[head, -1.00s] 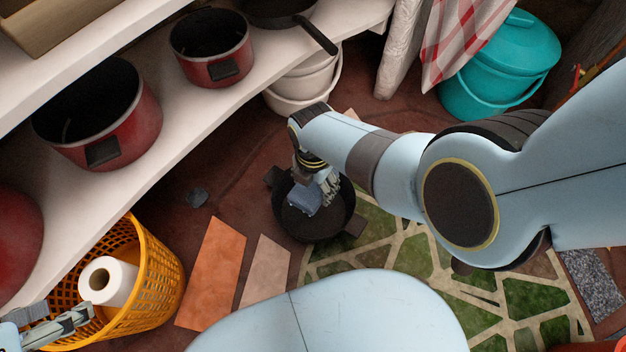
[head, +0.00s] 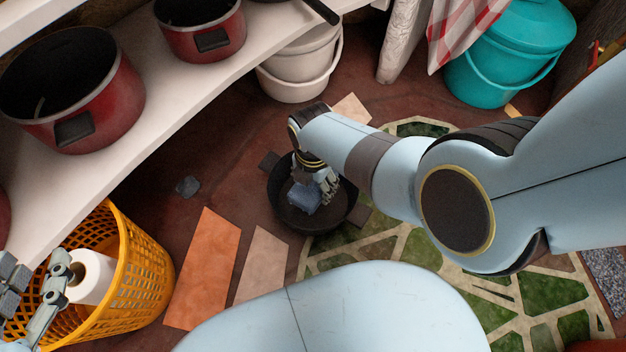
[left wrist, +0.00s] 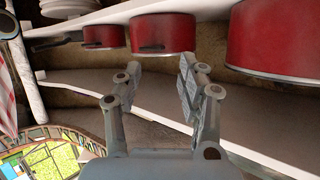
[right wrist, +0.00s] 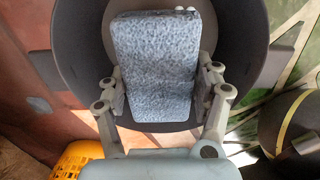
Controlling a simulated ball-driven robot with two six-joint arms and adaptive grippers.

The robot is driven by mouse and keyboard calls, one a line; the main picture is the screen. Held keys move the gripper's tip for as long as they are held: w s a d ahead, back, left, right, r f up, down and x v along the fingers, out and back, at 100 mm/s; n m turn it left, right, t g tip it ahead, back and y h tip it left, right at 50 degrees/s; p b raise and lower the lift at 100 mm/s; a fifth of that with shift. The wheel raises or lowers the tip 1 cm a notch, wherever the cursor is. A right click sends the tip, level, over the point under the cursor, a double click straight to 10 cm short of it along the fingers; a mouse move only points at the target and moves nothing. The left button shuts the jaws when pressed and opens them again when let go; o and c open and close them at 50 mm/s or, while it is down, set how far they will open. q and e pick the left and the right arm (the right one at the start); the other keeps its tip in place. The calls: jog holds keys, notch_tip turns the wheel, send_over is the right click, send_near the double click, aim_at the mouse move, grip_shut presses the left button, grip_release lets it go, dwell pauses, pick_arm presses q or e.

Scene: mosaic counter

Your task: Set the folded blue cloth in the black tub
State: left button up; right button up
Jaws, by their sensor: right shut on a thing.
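The folded blue cloth (right wrist: 155,65) is a speckled block held between the fingers of my right gripper (right wrist: 160,95) in the right wrist view. In the head view the cloth (head: 304,198) is over or inside the round black tub (head: 290,219), with my right gripper (head: 322,182) above it. The tub's wall (right wrist: 92,50) surrounds the cloth in the right wrist view; I cannot tell whether the cloth touches its floor. My left gripper (left wrist: 155,90) is open and empty, facing the shelves; it also shows at the lower left in the head view (head: 30,290).
A yellow basket (head: 140,270) with a paper roll (head: 92,275) stands near my left gripper. Red pots (head: 110,100) sit on the white shelf (head: 165,110). A white bucket (head: 300,75) and a teal bucket (head: 505,60) stand behind the tub.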

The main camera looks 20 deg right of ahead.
pick_arm(q)
jog(key=shift+w+d+r+t, duration=0.1)
jog(key=shift+w+r+t, duration=0.2)
jog(key=shift+r+t, duration=0.35)
pick_arm(e)
jog(key=shift+f, duration=0.3)
jog(key=o, duration=1.5)
jog(key=shift+r, duration=0.1)
